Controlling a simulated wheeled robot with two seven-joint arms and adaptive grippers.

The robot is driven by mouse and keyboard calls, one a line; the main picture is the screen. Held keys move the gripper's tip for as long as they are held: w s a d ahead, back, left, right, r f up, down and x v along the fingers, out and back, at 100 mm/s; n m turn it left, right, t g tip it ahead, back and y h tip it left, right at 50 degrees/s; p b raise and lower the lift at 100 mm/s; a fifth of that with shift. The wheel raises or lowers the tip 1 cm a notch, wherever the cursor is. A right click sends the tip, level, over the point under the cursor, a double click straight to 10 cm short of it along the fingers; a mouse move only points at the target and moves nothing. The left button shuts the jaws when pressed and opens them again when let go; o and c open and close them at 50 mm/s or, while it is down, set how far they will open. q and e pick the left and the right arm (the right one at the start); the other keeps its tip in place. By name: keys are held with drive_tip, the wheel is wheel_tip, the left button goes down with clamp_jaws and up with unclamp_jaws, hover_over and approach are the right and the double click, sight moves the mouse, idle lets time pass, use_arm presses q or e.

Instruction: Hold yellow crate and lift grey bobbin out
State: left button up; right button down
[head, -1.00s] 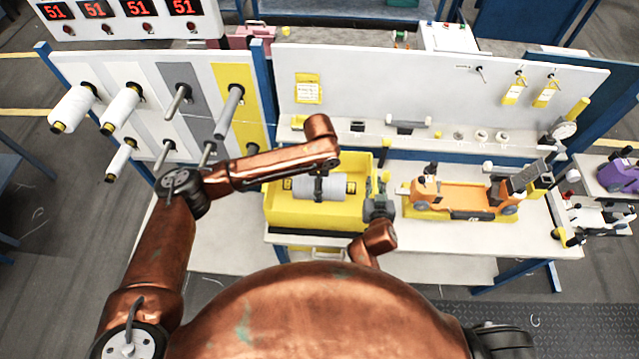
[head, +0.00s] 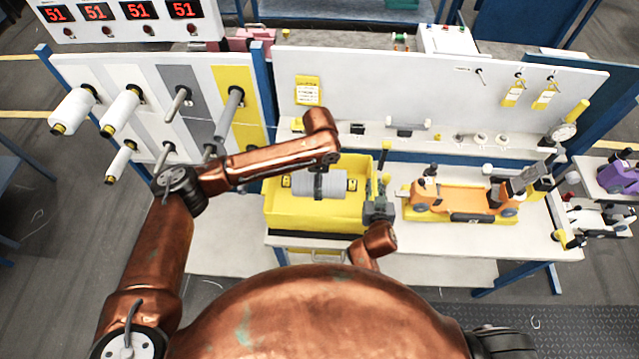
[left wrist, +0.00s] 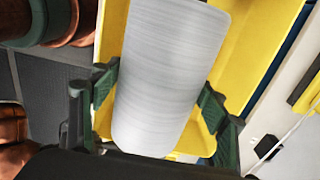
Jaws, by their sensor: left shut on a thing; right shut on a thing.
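The yellow crate (head: 290,217) stands on the white bench in the head view. The grey bobbin (head: 335,184) lies level, left to right, at the crate's opening; whether it touches the crate inside is hard to tell. My left gripper (head: 318,187) comes from above and is shut around the bobbin's middle. In the left wrist view the bobbin (left wrist: 170,75) lies between the two dark green fingers, with the yellow crate (left wrist: 265,35) behind it. My right gripper (head: 377,209) is shut on the crate's right wall; its fingertips are partly hidden.
An orange toy-like vehicle (head: 462,197) sits on a yellow base on the bench, right of the crate. Behind stands a panel with white bobbins (head: 73,110) and bare pegs. A narrow shelf (head: 440,138) with small parts runs along the back wall.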

use_arm(q)
drive_tip(key=shift+r, duration=2.45)
use_arm(e)
drive_tip(key=c, duration=1.8)
unclamp_jaws()
drive_tip(key=shift+s, duration=0.1)
drive_tip(key=v, duration=1.2)
